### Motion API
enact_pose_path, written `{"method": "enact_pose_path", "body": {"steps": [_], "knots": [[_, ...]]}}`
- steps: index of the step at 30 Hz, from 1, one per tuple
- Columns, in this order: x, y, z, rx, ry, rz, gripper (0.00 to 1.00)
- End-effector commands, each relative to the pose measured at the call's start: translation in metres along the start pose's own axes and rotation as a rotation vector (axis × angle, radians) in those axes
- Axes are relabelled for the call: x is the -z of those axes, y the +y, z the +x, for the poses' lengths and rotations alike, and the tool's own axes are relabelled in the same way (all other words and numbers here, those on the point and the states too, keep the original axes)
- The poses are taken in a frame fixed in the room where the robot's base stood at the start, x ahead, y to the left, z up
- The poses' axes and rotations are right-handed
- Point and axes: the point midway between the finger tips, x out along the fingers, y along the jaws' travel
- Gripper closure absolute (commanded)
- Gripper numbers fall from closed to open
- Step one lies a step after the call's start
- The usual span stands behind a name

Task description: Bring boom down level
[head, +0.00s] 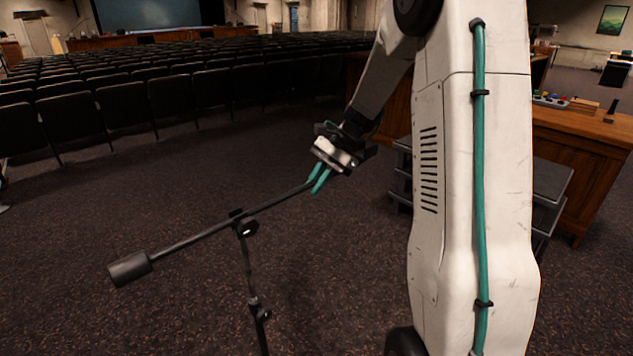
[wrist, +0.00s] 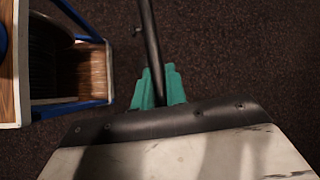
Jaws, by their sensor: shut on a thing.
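The boom (head: 195,237) is a dark thin bar on top of a stand. It slopes in the head view, its right end higher in the picture than its left end. A dark cylindrical counterweight (head: 130,268) is at its left end. The boom rests in a clamp (head: 245,226) on the upright stand pole (head: 252,285). My gripper (head: 319,182), with teal fingers, is shut on the boom's right end. In the wrist view the boom (wrist: 151,45) runs up from between the teal fingers (wrist: 158,88). The stand's foot is out of view.
Rows of dark seats (head: 190,95) fill the back left. A wooden desk (head: 585,150) with small items on it stands at the right, with grey steps (head: 545,190) beside it. A wood and blue-edged object (wrist: 75,65) is at the wrist view's left. Carpet around the stand is clear.

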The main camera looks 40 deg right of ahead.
Motion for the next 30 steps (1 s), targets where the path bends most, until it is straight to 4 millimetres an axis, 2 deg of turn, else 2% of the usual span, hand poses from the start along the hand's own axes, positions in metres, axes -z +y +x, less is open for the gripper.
{"method": "enact_pose_path", "body": {"steps": [2, 3, 4, 5, 15, 24, 30], "knots": [[0.000, 0.000, 0.000, 0.000, 0.001, 0.000, 1.00], [0.000, 0.000, 0.000, 0.000, 0.002, 0.000, 0.75], [0.000, 0.000, 0.000, 0.000, 0.001, 0.000, 0.67], [0.000, 0.000, 0.000, 0.000, 0.001, 0.000, 0.65], [0.000, 0.000, -0.005, 0.001, 0.001, 0.000, 0.65], [0.001, 0.000, -0.054, 0.003, 0.003, 0.000, 0.65], [0.001, 0.000, -0.075, 0.001, 0.002, 0.000, 0.65]]}}
